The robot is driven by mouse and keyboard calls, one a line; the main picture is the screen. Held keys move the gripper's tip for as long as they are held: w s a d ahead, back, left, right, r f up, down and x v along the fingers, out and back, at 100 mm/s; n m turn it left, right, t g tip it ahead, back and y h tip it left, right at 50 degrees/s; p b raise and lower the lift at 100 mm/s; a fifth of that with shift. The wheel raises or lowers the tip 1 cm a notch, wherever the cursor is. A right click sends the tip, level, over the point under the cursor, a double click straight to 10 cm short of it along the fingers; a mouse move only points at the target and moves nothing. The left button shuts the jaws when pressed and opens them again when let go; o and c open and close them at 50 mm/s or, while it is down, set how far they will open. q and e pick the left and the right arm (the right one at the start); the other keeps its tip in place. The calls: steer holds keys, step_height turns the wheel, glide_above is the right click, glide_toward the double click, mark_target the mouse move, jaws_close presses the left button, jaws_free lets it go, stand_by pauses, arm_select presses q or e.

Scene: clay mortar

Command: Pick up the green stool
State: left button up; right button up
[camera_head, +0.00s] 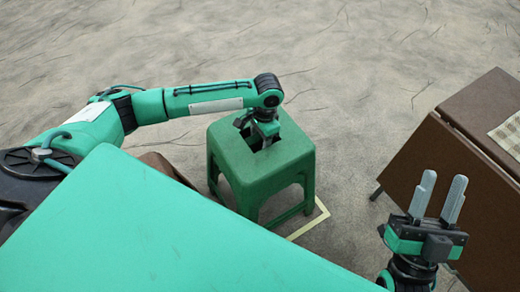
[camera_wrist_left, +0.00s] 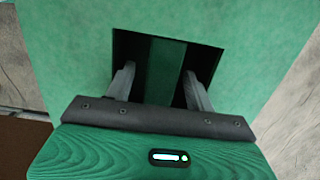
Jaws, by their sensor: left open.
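The green stool (camera_head: 246,172) stands upright on the floor in the middle of the head view. Its seat has a dark rectangular opening with a green strip across its middle, seen in the left wrist view, where the seat (camera_wrist_left: 75,50) fills most of the picture. My left gripper (camera_wrist_left: 160,72) is open above the seat, its two fingers apart at the opening, one on each side of the strip. How deep the fingertips reach, I cannot tell. My right gripper (camera_head: 438,188) is open and empty at the lower right, fingers pointing up, away from the stool.
A brown table (camera_head: 448,165) with a checked cloth (camera_head: 508,133) stands at the right. A pale yellow line (camera_head: 312,222) lies on the floor beside the stool. The grey floor beyond the stool is clear.

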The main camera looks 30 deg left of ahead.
arm_select(q)
steer(key=shift+f, duration=0.3)
jaws_close()
steer(key=shift+r, duration=0.15)
stand_by(1.1)
